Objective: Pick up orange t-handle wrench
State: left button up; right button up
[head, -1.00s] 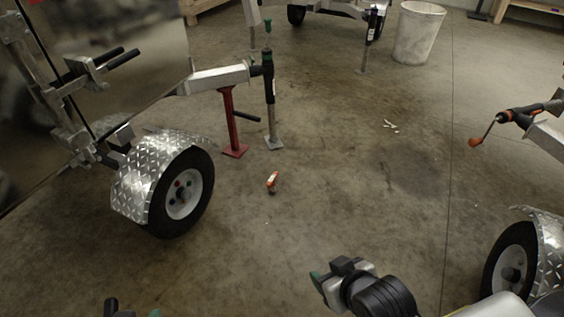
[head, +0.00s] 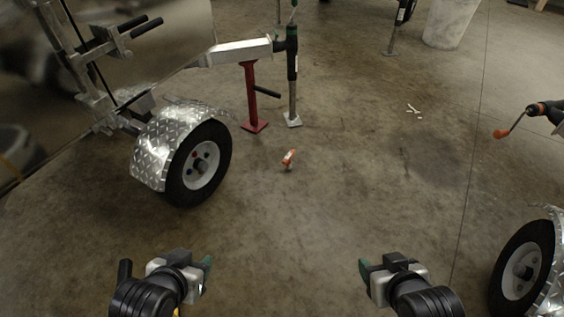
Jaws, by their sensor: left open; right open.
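A small orange T-handle wrench (head: 289,157) with a dark lower end is on the concrete floor near the middle of the head view. It is to the right of the left trailer's wheel. My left gripper (head: 205,272) is at the lower left, open and empty, with a green fingertip showing. My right gripper (head: 364,268) is at the lower right of centre, open and empty, also with a green fingertip. Both grippers are nearer to me than the wrench and well apart from it.
A trailer wheel (head: 200,165) under a diamond-plate fender stands at left. A red stand (head: 252,98) and a jack post (head: 292,80) are behind the wrench. Another wheel (head: 524,272) and an orange-knobbed crank (head: 502,133) are at right. A white bucket (head: 452,22) stands far back. Floor around the wrench is clear.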

aim_at(287, 161)
jog(key=i+u, duration=0.2)
jog(key=u, duration=0.15)
jog(key=i+l+u, duration=0.15)
jog(key=u, duration=0.2)
jog(key=i+l+u, duration=0.3)
jog(key=j+z, duration=0.1)
jog(key=z, duration=0.85)
jog(key=k+l, duration=0.05)
